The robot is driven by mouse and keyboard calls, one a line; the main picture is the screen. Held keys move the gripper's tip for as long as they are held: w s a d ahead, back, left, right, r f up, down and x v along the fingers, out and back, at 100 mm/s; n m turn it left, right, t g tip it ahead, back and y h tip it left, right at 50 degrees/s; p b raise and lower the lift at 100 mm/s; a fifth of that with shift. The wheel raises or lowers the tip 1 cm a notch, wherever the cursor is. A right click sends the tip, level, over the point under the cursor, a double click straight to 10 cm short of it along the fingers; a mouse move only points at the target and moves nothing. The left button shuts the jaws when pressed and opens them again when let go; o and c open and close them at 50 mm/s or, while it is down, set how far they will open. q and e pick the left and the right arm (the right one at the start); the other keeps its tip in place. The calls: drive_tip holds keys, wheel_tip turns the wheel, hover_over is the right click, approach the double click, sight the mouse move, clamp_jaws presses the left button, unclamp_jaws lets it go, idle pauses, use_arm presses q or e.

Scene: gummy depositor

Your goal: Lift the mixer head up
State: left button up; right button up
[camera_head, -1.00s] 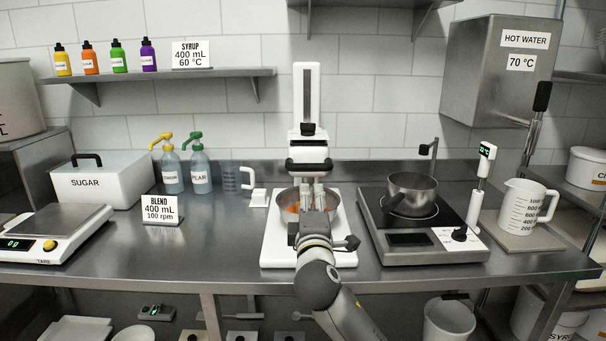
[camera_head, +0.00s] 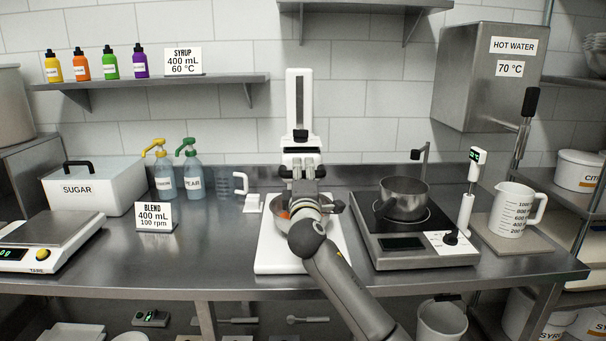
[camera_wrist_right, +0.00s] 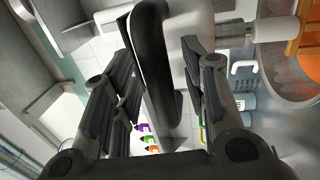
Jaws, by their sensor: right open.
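The mixer stands mid-counter with a white column (camera_head: 299,102) on a white base (camera_head: 268,258). The mixer head (camera_head: 301,150) is on the column above the steel bowl (camera_head: 279,216), partly hidden by my right gripper (camera_head: 303,172). In the right wrist view, the head's black handle (camera_wrist_right: 152,70) lies between the open fingers of my right gripper (camera_wrist_right: 162,65). The fingers stand on either side of it; I cannot tell whether they touch it. An orange content shows inside the bowl. My left gripper is not in view.
A hotplate (camera_head: 370,238) with a steel pot (camera_head: 404,198) stands right of the mixer. Left are two pump bottles (camera_head: 166,182), a clear jug and a BLEND card (camera_head: 154,216). A wall shelf (camera_head: 150,82) is at upper left. Counter between card and mixer is clear.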

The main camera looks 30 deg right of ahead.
drive_tip(key=shift+c, duration=0.2)
clamp_jaws()
drive_tip(key=shift+r, duration=0.1)
wheel_tip(320, 180, up, 14)
drive_tip(key=p, duration=1.1)
drive_tip(key=shift+f, duration=0.25)
drive_tip(key=shift+o, duration=0.2)
unclamp_jaws()
drive_tip(key=shift+f, duration=0.1)
drive_tip(key=shift+f, duration=0.1)
